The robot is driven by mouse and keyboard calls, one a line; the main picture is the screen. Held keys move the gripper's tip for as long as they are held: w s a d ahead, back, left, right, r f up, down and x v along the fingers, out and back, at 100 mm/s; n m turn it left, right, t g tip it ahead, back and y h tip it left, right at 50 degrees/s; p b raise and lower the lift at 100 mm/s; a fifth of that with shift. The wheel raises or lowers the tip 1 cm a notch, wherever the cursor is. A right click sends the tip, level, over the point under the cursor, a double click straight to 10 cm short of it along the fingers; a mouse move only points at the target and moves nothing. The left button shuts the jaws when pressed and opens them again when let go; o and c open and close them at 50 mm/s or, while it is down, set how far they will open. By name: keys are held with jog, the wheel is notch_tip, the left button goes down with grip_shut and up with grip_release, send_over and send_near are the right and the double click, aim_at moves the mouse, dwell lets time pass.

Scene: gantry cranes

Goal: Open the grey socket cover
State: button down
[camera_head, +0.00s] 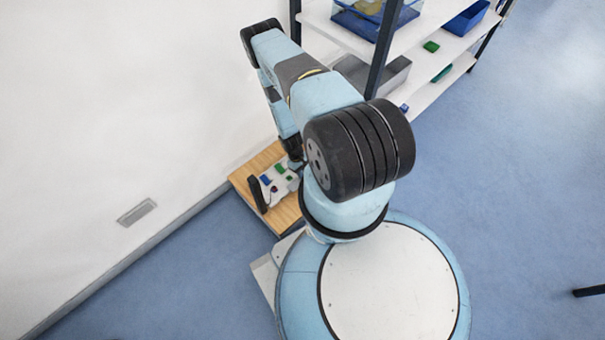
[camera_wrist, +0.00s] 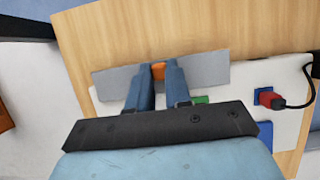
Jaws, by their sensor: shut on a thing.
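The grey socket cover (camera_wrist: 208,69) shows as a flat grey plate in the wrist view, lying across the upper edge of the white panel (camera_wrist: 292,82) against the wooden board. My gripper (camera_wrist: 159,79) reaches over the middle of the cover. Its two blue fingers are close together, shut on a small orange tab (camera_wrist: 158,69) at the cover. The fingers hide the middle of the cover, and I cannot tell how far it is tilted. In the head view my arm hides the gripper and much of the panel (camera_head: 283,189).
A red plug (camera_wrist: 270,99) with a black cable sits in a blue socket right of the cover. A green piece (camera_wrist: 201,99) and another blue piece (camera_wrist: 264,132) are nearby.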

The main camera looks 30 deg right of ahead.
jog(key=c, duration=1)
grip_release()
jog(key=shift+c, duration=0.2)
jog(key=shift+r, duration=0.1)
jog(key=v, duration=1.3)
jog(key=shift+r, duration=0.25)
